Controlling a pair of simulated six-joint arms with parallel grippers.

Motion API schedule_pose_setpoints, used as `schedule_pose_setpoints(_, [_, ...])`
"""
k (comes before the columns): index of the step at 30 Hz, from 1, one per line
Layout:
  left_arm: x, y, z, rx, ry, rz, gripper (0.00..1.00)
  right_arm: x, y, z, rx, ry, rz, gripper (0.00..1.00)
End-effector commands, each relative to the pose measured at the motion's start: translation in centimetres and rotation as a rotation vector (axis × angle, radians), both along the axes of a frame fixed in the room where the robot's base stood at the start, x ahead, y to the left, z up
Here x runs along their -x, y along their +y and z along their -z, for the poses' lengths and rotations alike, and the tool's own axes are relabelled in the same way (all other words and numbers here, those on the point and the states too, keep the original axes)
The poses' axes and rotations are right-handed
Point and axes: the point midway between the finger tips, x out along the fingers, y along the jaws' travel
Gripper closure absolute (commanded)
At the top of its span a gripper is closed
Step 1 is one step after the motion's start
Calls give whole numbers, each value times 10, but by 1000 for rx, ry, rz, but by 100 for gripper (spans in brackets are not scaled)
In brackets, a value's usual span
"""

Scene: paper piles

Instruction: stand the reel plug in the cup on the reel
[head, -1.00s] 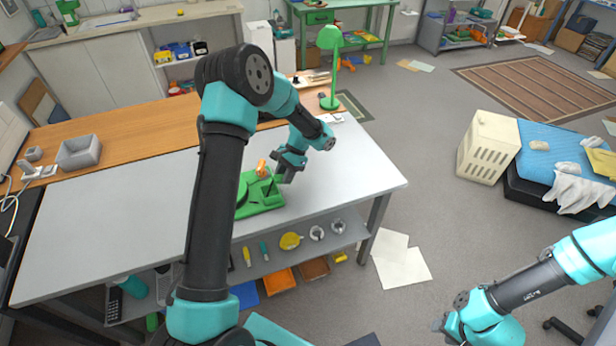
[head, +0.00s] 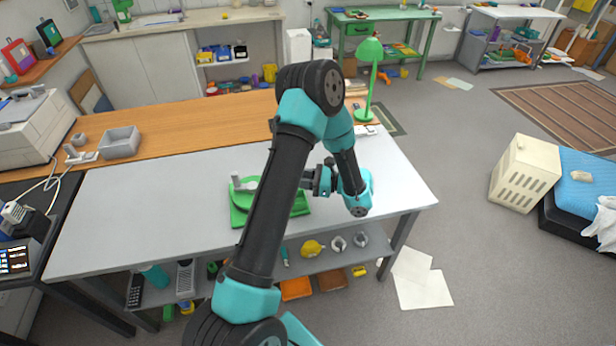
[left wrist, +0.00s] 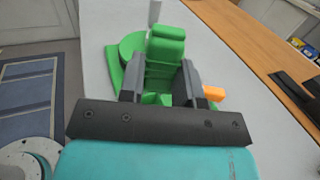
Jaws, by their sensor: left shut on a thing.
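The green reel (head: 240,205) lies on the grey tabletop, partly hidden behind my left arm in the head view. Its round disc also shows in the left wrist view (left wrist: 128,46). A light grey post (head: 237,182) stands up at its left side and shows beyond the jaws in the left wrist view (left wrist: 155,12). My left gripper (left wrist: 160,78) is shut on a green blocky piece (left wrist: 165,48) between its dark jaws. I cannot tell whether this piece is the reel plug or part of the reel. No cup is clearly visible. My right gripper is out of view.
An orange part (left wrist: 213,92) sits beside the right jaw. A grey open box (head: 120,142) and small grey parts (head: 78,150) stand at the table's back left. A green lamp (head: 368,80) stands at the back right. The left tabletop is clear.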

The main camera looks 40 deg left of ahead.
Motion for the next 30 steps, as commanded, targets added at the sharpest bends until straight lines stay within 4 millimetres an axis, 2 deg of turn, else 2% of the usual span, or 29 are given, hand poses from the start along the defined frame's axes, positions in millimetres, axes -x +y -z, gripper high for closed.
schedule_pose_setpoints(14, [0,-1,0,-5,3,3,92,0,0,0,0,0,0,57])
schedule_pose_setpoints(20, [0,-1,10,-5,3,3,92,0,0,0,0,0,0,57])
schedule_pose_setpoints(30, [1,-1,36,-5,3,2,92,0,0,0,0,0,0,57])
